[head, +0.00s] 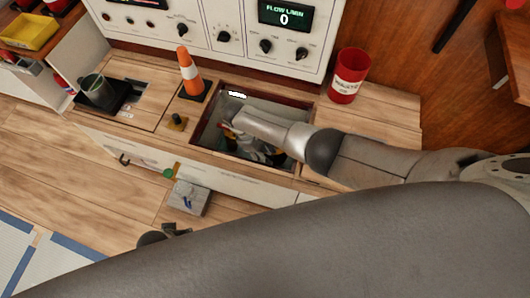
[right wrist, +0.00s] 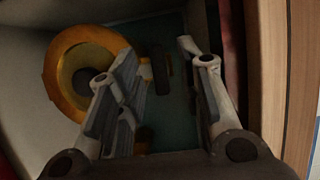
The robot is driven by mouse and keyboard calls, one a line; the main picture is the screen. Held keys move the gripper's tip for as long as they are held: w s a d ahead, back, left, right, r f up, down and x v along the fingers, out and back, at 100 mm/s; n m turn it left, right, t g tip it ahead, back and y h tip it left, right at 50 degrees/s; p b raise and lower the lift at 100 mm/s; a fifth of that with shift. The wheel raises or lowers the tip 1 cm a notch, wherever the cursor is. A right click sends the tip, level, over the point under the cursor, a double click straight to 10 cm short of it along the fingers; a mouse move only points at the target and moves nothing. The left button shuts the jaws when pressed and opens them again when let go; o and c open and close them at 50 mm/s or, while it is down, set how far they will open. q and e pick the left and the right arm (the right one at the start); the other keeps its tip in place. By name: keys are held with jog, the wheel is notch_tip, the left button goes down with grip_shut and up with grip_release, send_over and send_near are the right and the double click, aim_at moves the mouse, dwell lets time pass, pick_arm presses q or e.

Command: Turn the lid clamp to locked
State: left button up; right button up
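My right gripper (head: 255,150) reaches down into an open, dark-edged compartment (head: 198,128) in the wooden counter; my forearm partly covers it. In the right wrist view its two fingers (right wrist: 155,58) stand apart, with nothing visibly held between them. An orange ring-shaped thing (right wrist: 62,75) lies beside the left finger.
An orange-white cone (head: 189,74) stands left of the opening, and a red can (head: 348,75) at its right. A grey mug (head: 97,91) is farther left. A control panel (head: 205,22) rises behind.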

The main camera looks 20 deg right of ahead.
jog(key=shift+r, duration=0.1)
jog(key=v, duration=1.2)
jog(key=shift+s, duration=0.1)
